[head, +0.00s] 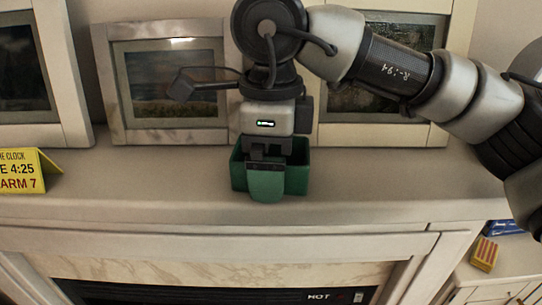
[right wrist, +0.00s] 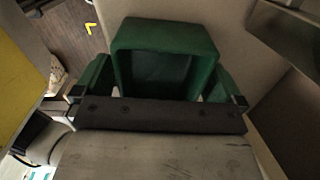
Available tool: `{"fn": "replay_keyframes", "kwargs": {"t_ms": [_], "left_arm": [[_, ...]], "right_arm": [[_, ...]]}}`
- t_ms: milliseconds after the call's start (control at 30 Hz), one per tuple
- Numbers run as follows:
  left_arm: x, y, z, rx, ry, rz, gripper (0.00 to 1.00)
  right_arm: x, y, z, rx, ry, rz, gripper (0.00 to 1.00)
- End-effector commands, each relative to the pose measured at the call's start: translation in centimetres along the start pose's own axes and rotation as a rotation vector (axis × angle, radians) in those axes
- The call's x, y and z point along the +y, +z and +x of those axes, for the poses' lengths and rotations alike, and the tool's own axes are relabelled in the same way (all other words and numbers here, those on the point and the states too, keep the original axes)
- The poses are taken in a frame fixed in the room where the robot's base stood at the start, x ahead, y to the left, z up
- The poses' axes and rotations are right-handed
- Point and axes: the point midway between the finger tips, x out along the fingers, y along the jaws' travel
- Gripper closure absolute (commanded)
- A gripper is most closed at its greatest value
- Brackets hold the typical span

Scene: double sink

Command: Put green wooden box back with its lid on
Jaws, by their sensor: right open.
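The green wooden box (head: 297,174) stands on the mantel shelf, below the middle picture frames. In the right wrist view the box (right wrist: 165,37) shows its rim and dark, open inside. No lid is visible in either view. My right gripper (head: 266,182) points down at the box and hides its middle. It is open, with one green-faced finger in front of the box in the head view. In the right wrist view my right gripper (right wrist: 160,76) has one finger on each side of the box. I cannot tell whether the fingers touch it. My left gripper is not in view.
Framed pictures (head: 172,136) lean along the wall close behind the box. A yellow clock sign (head: 24,172) stands on the shelf at the left. The shelf between the sign and the box is clear. A small red-and-yellow box (head: 484,254) sits lower right.

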Motion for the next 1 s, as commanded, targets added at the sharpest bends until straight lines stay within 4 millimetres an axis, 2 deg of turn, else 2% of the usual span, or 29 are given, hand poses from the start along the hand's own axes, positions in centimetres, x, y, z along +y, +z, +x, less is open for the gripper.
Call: {"fn": "replay_keyframes", "kwargs": {"t_ms": [167,300,500,700,1000], "left_arm": [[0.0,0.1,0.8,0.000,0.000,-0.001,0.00],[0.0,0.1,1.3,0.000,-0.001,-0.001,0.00],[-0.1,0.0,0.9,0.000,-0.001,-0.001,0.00],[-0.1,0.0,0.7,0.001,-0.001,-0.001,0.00],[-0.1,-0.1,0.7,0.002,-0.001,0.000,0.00]], "right_arm": [[0.0,0.1,-2.8,-0.002,-0.003,0.002,0.00],[0.0,0.1,-6.0,-0.003,-0.003,0.001,0.00],[0.0,0.0,-10.1,0.000,-0.004,0.002,0.00],[0.0,0.0,-11.8,0.001,-0.002,0.001,0.00],[0.0,0.0,-12.0,0.000,0.000,0.000,0.00]]}}
